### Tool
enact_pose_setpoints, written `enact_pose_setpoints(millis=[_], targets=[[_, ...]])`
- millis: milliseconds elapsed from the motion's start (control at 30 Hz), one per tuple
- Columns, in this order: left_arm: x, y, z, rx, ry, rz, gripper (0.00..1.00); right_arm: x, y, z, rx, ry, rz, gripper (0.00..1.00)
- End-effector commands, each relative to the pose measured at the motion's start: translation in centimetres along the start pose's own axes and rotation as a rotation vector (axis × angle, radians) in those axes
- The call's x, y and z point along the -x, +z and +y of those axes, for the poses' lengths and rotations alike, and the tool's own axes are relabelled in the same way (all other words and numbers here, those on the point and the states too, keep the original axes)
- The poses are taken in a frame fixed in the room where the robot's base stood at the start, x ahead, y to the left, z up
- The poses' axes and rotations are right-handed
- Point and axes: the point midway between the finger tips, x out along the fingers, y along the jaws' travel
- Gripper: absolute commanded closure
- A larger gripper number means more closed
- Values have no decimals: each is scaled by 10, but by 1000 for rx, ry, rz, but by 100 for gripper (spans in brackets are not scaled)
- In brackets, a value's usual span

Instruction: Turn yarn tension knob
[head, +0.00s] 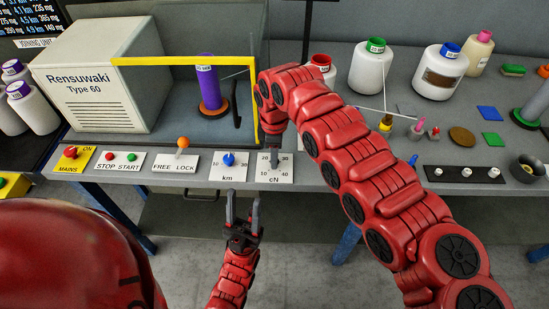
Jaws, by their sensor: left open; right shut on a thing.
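The tension dial plate (285,173), marked cN with a scale from 10 to 40, lies on the bench's front part. Its small grey knob (274,161) stands in the middle of the scale. My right gripper (273,152) points down at this knob and is shut on it; the wrist above hides most of the fingers. My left gripper (243,199) is open and empty, in front of the bench edge, below the km and cN plates.
To the left are the km plate with a blue knob (229,159), the FREE LOCK lever (183,145), STOP and START buttons and a MAINS switch. A yellow frame (185,61) and a purple bobbin (208,85) stand behind. Bottles and a black strip (480,175) are right.

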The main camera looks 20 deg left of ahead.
Motion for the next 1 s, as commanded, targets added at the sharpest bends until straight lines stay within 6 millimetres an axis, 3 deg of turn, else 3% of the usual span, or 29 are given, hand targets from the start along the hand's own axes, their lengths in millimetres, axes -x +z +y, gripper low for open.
enact_pose_setpoints(millis=[500,533,700,1000], targets=[[2,0,0,0,0,0,50,0,1,0,21,-2,-2,100],[2,0,0,0,0,0,50,0,1,0,21,-2,-2,66],[2,0,0,0,0,0,50,0,1,0,21,-1,-1,39],[2,0,0,0,0,0,50,1,0,0,21,0,-1,39]])
